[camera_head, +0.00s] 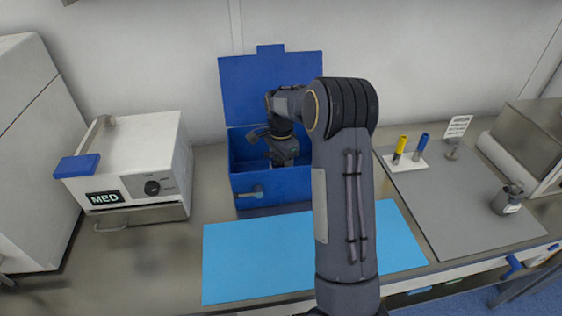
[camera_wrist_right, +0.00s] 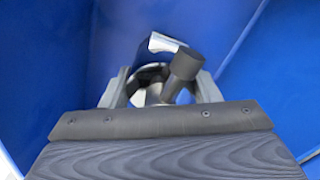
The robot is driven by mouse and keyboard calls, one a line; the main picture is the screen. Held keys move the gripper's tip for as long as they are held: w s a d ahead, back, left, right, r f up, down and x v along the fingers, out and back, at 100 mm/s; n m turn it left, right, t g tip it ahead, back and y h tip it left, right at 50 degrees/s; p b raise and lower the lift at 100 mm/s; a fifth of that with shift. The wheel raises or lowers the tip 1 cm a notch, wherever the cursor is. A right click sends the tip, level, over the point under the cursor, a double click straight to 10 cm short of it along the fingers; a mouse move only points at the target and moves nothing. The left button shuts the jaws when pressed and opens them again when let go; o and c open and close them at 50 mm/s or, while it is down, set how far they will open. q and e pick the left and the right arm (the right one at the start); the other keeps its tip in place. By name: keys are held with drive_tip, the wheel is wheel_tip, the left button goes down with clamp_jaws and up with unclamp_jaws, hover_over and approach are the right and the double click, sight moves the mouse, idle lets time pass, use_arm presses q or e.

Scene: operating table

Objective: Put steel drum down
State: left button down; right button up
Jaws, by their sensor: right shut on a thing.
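My right gripper (camera_wrist_right: 158,92) is inside the blue box in the right wrist view, its two fingers closed on a shiny metal round piece, which looks like the steel drum (camera_wrist_right: 152,75). A dark knob-like cylinder stands out from it. In the head view my right arm reaches over the open blue box (camera_head: 262,182), and the gripper (camera_head: 284,158) points down into it. The drum is hidden there by the arm and gripper. I cannot tell whether the drum touches the box floor. My left gripper is not in view.
The box's blue lid (camera_head: 240,90) stands raised behind. A white MED device (camera_head: 155,150) is on the left. A light blue mat (camera_head: 250,260) lies in front. On the right, a grey mat (camera_head: 455,220) holds a small metal pot (camera_head: 507,199) and a white holder with yellow and blue-topped tubes (camera_head: 408,162).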

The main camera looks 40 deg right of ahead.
drive_tip(key=shift+f, duration=0.15)
drive_tip(key=o, duration=1.1)
